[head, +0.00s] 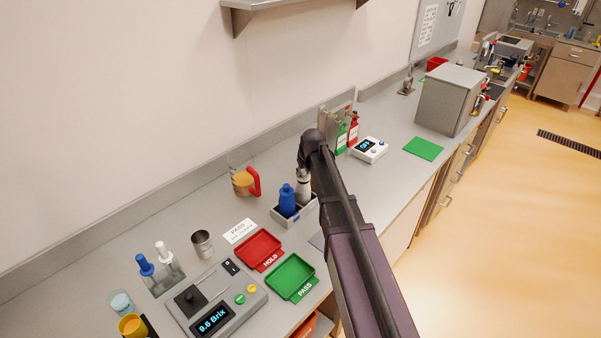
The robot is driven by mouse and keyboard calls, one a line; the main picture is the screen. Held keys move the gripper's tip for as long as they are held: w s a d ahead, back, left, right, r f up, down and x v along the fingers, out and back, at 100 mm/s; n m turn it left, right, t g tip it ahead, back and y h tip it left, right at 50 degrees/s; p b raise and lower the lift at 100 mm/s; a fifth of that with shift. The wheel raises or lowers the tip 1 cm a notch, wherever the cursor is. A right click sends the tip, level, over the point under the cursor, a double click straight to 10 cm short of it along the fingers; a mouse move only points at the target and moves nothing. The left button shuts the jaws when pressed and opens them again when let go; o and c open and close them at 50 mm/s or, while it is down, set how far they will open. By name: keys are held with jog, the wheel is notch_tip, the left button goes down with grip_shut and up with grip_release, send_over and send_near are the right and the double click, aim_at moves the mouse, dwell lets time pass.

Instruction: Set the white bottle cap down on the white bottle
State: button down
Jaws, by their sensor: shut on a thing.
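The white bottle (303,191) stands upright in a grey caddy (281,216), to the right of a blue bottle (287,201). My gripper (303,168) points down right over the white bottle and is shut on the white bottle cap. The cap is too small and too covered by the gripper to make out clearly. I cannot tell whether the cap touches the bottle neck. My dark arm comes in from the lower right and hides the caddy's right side.
A jug with a red handle (246,182) stands behind the caddy. A red HOLD tray (258,250) and a green PASS tray (291,277) lie in front, beside a Brix meter (215,303).

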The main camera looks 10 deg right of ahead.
jog(key=shift+f+b, duration=0.55)
dwell(0.4)
jog(key=shift+c, duration=2.1)
grip_release()
jog(key=o, duration=0.4)
jog(key=shift+r, duration=0.2)
jog(key=shift+r+p, duration=2.85)
jog(key=shift+p, duration=0.2)
